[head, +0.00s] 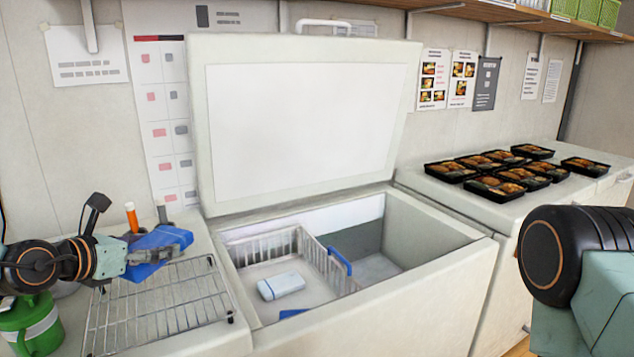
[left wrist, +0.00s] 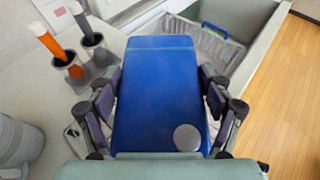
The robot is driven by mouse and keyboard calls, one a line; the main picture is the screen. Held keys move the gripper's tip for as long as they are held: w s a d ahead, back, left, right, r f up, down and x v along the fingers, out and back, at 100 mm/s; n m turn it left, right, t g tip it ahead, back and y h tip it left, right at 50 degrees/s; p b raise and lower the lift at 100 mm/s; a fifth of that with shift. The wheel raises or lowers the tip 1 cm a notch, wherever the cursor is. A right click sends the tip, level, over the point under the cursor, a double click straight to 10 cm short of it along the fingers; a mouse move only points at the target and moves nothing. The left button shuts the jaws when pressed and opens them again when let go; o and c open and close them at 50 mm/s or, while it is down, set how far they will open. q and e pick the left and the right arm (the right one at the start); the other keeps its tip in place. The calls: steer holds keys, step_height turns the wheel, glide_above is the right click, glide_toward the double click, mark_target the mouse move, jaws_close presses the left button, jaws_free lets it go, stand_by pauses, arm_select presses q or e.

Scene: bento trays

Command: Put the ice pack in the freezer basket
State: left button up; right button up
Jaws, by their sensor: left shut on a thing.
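A blue ice pack (head: 160,243) is shut in my left gripper (head: 132,258), above the wire rack on the left counter. In the left wrist view the ice pack (left wrist: 157,85) is a flat blue slab with a grey round cap, with the gripper's fingers at both sides. The freezer basket (head: 262,243) is a white wire basket inside the open chest freezer, to the right of the gripper. A blue handle (head: 340,261) sits on its right side. A pale blue-white box lies in the basket (left wrist: 210,45). My right gripper is out of view.
The chest freezer (head: 390,318) has its lid (head: 305,130) raised at the back. Below the gripper are a wire rack (head: 150,315) and a green container (head: 30,322). Orange and grey markers stand in holders behind it. Black bento trays (head: 497,188) sit on the right counter.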

arm_select(q)
steer(key=s+d+f+m+g+h+b, duration=0.1)
steer(key=s+d+f+m+g+h, duration=0.1)
steer(key=s+d+f, duration=0.4)
steer(key=s+d+f+m+g+h+b, duration=0.1)
steer(key=s+d+f+m+h, duration=0.4)
steer(key=s+d, duration=0.5)
steer(key=shift+s+d+f+g, duration=0.2)
steer(key=shift+s+f+g, duration=0.2)
steer(key=shift+g, duration=0.5)
steer(key=shift+w+m, duration=0.1)
steer(key=shift+m, duration=0.2)
